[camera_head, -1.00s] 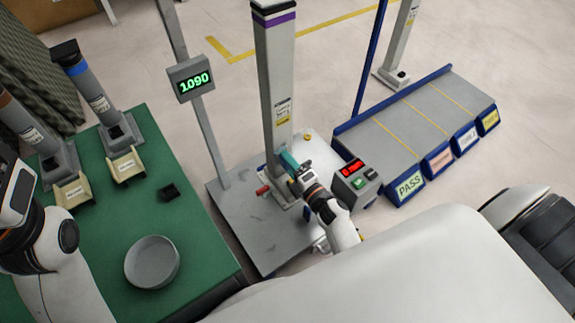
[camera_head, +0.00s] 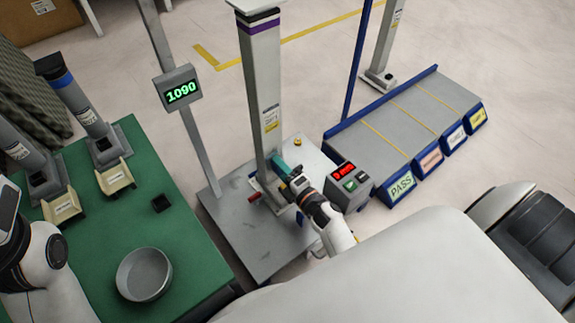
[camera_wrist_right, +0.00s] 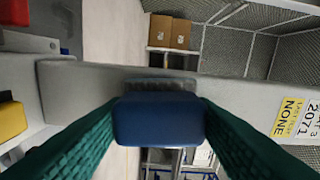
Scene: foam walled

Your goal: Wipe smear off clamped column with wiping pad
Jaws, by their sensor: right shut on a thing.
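The clamped column (camera_head: 262,98) is a tall grey post, upright on a grey base plate (camera_head: 262,243), with a purple band near its top and a white-and-yellow label. My right gripper (camera_head: 283,172) is at the column's lower part. In the right wrist view its green fingers are shut on the wiping pad (camera_wrist_right: 158,119), a blue block with a grey face toward the column (camera_wrist_right: 85,92). The pad is at or very near the column's surface; I cannot tell whether it touches. I see no smear; the pad hides part of the surface. My left gripper is out of view.
A control box (camera_head: 349,184) with a red display stands close right of my right gripper. A post with a green "1090" display (camera_head: 178,88) stands left of the column. A green table (camera_head: 190,225) with a round grey bowl (camera_head: 144,274) is at left. Labelled lanes (camera_head: 405,125) are at right.

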